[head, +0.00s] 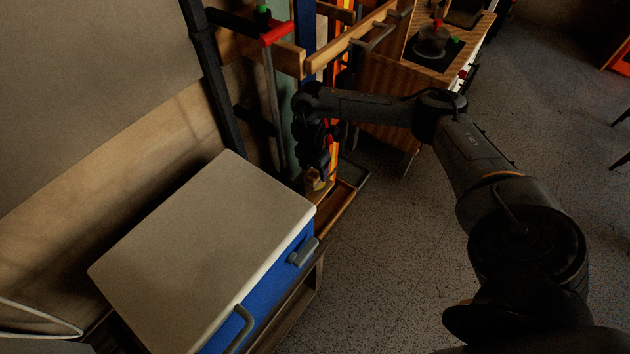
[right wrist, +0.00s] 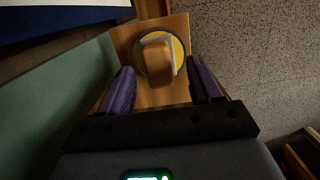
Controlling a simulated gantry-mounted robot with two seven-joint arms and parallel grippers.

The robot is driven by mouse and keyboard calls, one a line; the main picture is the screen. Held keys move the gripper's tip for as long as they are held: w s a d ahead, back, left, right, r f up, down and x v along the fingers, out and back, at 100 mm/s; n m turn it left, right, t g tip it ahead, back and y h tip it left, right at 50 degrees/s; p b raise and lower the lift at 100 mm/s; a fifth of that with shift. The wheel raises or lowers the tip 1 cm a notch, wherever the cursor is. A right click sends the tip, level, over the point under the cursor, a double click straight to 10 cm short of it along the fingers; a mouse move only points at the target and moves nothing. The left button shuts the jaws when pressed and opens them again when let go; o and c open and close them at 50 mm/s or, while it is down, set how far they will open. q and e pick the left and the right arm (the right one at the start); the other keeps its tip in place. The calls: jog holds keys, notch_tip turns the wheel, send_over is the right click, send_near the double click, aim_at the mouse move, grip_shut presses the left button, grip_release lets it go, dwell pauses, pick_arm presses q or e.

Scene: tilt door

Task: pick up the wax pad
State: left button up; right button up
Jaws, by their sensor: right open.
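The wax pad (right wrist: 176,48) shows in the right wrist view as a round yellow pad with a brown wooden grip on top. It lies on a small wooden shelf board (right wrist: 124,42). My right gripper (right wrist: 162,82) is open, with its two purple-dark fingers pointing towards the pad, one on each side of its near edge. I cannot tell if they touch it. In the head view, my right gripper (head: 318,170) points down beside the white-topped cabinet, and a small part of the pad shows yellowish at its tips. My left gripper is not in view.
A blue cabinet with a white top (head: 210,250) and grey handles stands close to the left of my right gripper. A rack with clamps (head: 285,45) rises behind it. A wooden workbench (head: 445,60) stands at the back.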

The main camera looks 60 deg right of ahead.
jog(key=shift+s+f+b, duration=0.1)
jog(key=shift+f+b, duration=0.25)
jog(key=shift+f, duration=0.45)
jog(key=shift+d+f, duration=0.1)
jog(key=shift+f, duration=0.2)
jog(key=shift+w+f+b, duration=0.2)
jog(key=shift+f+b, duration=0.05)
jog(key=shift+b, duration=0.15)
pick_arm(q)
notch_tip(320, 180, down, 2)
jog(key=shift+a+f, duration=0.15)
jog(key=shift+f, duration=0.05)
pick_arm(e)
jog(key=shift+s, duration=0.1)
jog(key=c, duration=1.1)
